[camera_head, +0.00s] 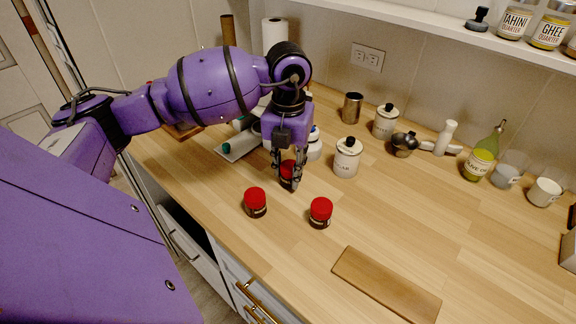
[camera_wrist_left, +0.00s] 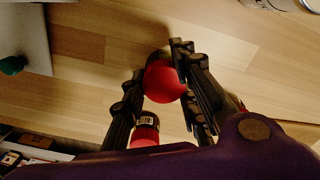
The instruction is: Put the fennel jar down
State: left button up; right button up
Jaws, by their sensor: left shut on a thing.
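My left gripper (camera_head: 287,178) points down over the wooden counter, shut on a small dark jar with a red lid, taken as the fennel jar (camera_head: 287,169). Its label cannot be read. In the left wrist view its red lid (camera_wrist_left: 164,82) sits between the two fingers. The jar is upright and at or just above the counter; I cannot tell if it touches. Two similar red-lidded jars stand in front of it, one at the front left (camera_head: 255,202) and one at the front right (camera_head: 321,212). My right gripper is not in view.
A white canister (camera_head: 347,157) stands just right of the gripper. A grey tray (camera_head: 240,146) lies behind to the left. A wooden board (camera_head: 386,285) lies near the front edge. The counter (camera_head: 400,215) between canister and board is clear.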

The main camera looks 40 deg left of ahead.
aim_at(288, 165)
pick_arm(q)
jog(key=shift+f, duration=0.15)
jog(key=o, duration=1)
notch_tip(288, 165, up, 12)
jog(key=shift+r, duration=0.25)
